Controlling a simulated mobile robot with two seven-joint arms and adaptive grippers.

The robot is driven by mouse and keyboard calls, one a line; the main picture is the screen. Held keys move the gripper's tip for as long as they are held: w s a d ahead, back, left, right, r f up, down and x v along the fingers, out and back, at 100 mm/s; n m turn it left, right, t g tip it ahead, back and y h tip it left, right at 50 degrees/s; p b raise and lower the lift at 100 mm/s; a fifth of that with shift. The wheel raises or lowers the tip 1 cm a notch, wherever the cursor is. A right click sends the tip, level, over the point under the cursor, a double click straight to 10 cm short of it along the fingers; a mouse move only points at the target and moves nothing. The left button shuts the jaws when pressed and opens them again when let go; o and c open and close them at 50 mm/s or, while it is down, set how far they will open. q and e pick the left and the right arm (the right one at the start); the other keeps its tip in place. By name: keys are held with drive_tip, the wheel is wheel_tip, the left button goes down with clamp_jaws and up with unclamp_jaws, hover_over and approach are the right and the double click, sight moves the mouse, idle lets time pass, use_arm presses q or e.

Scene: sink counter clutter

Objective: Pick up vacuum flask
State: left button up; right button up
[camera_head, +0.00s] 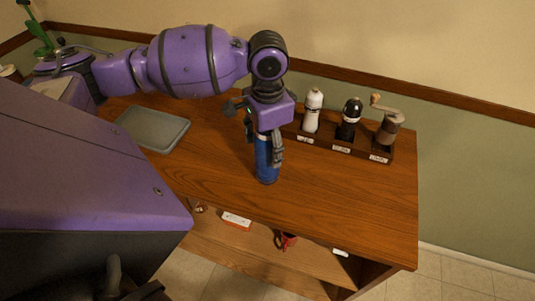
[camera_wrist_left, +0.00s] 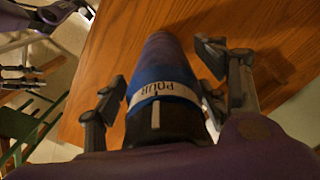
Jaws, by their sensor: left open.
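The vacuum flask (camera_head: 266,163) is blue and stands upright on the wooden counter in the head view. In the left wrist view the flask (camera_wrist_left: 165,62) shows its blue body, a pale band reading "POUR" and a dark top. My left gripper (camera_head: 272,150) is over the flask from above, and its upper part is hidden by the gripper. In the left wrist view the left gripper (camera_wrist_left: 158,85) is open, with one finger on each side of the flask. Gaps show beside the fingers; contact cannot be made out.
A grey tray (camera_head: 153,129) lies at the counter's left. A dark rack (camera_head: 343,147) holds a white mill (camera_head: 312,112), a black mill (camera_head: 348,120) and a grinder (camera_head: 388,125). A red mug (camera_head: 287,241) is on the lower shelf. The counter's right front is clear.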

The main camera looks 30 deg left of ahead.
use_arm(q)
drive_tip(key=shift+f, duration=0.1)
drive_tip(key=shift+c, duration=0.4)
drive_tip(key=c, duration=1.4)
drive_tip(key=shift+c, duration=0.8)
use_arm(e)
drive_tip(key=shift+s+d, duration=0.1)
drive_tip(key=shift+d, duration=0.1)
